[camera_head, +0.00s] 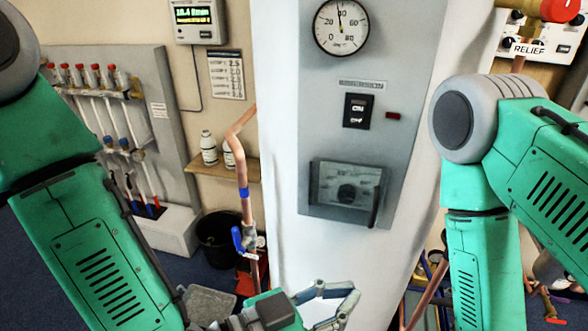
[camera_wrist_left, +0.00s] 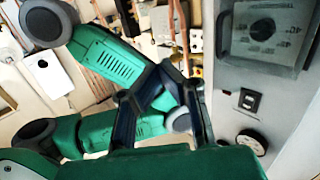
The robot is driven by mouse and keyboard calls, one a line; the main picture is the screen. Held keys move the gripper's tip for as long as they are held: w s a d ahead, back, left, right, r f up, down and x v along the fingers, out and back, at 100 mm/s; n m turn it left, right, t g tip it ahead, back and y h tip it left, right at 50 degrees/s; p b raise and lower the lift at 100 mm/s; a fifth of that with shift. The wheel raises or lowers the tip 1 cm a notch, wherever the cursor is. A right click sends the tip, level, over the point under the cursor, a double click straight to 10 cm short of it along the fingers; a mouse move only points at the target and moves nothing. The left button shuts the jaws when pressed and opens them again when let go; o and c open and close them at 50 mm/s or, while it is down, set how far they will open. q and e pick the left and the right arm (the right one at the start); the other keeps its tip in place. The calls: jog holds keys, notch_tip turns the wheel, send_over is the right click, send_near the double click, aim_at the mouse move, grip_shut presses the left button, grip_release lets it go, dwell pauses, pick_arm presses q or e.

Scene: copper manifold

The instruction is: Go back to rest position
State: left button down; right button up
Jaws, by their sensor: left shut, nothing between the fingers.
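My left gripper (camera_head: 353,293) is at the bottom centre of the head view, in front of the lower part of the white cabinet. Its fingers meet at the tips with nothing between them. It also shows in the left wrist view (camera_wrist_left: 166,72), its dark fingers converging. My left arm comes in from the left, angled down. My right arm is bent on the right side of the head view, its forearm pointing down past the bottom edge. My right gripper cannot be made out in either view.
The white cabinet (camera_head: 277,130) has a pressure gauge (camera_head: 341,27), a rocker switch (camera_head: 358,111) and a dial box (camera_head: 347,193). A copper pipe (camera_head: 240,165) with a blue-handled valve (camera_head: 238,239) stands left of it. A black bucket (camera_head: 215,236) sits on the floor.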

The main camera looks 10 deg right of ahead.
pick_arm(q)
jog(key=s+a+f+n+g+y, duration=0.1)
jog(key=a+f+n+y, duration=0.75)
jog(key=a+f, duration=1.15)
jog(key=s+a+f+n+g+y, duration=0.2)
jog(key=s+a+f+y, duration=0.2)
jog(key=a, duration=0.5)
jog(key=s+a+f+n+g+y, duration=0.2)
jog(key=s+a, duration=0.3)
jog(key=a, duration=0.4)
jog(key=shift+s+f+n+y, duration=0.3)
jog(key=shift+f+n+y, duration=0.05)
jog(key=shift+f+y, duration=0.55)
jog(key=shift+w, duration=0.1)
